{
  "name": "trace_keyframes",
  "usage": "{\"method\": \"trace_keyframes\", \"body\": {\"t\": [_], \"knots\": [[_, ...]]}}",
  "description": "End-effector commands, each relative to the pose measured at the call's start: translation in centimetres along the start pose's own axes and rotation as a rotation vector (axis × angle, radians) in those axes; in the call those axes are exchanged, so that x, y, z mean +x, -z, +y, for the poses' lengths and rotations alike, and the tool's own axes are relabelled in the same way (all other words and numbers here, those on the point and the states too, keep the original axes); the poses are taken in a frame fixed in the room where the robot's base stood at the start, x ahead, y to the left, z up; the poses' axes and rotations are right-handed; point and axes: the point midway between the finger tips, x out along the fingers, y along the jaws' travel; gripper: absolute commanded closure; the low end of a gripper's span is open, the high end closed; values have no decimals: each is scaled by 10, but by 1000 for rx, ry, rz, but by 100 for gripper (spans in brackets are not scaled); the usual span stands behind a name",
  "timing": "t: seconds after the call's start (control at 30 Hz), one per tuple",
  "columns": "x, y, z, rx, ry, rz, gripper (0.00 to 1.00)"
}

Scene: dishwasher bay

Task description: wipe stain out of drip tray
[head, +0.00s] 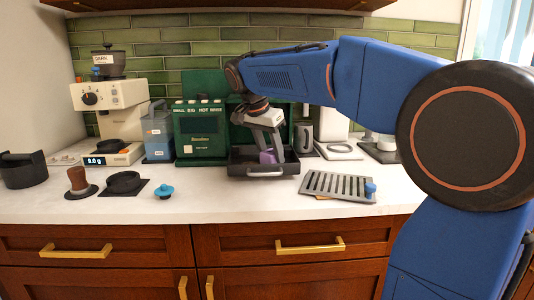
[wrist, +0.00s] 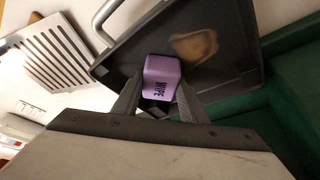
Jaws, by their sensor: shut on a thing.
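A purple block marked WIPE (wrist: 161,78) is between the fingers of my gripper (wrist: 158,100), which is shut on it. In the head view my gripper (head: 269,150) reaches down over the drip tray (head: 236,168), and the purple block (head: 268,157) shows at its fingertips. The dark drip tray (wrist: 238,72) has a handle at its front. A brown stain (wrist: 194,46) lies on the tray floor, beyond the block and to its right in the wrist view, apart from it. I cannot tell whether the block touches the tray floor.
The slatted grate (head: 338,187) with a blue knob lies on the counter right of the tray. The green coffee machine (head: 201,130) stands behind and left. A blue-topped knob piece (head: 163,191) and a brown-handled tamper (head: 78,181) are at the left. The front counter is clear.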

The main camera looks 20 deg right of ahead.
Motion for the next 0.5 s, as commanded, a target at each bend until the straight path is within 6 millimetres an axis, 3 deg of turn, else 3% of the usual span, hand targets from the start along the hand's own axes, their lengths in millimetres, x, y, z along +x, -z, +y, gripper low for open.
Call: {"method": "trace_keyframes", "body": {"t": [0.5], "knots": [[11,22,25,0,-8,-2,79]]}}
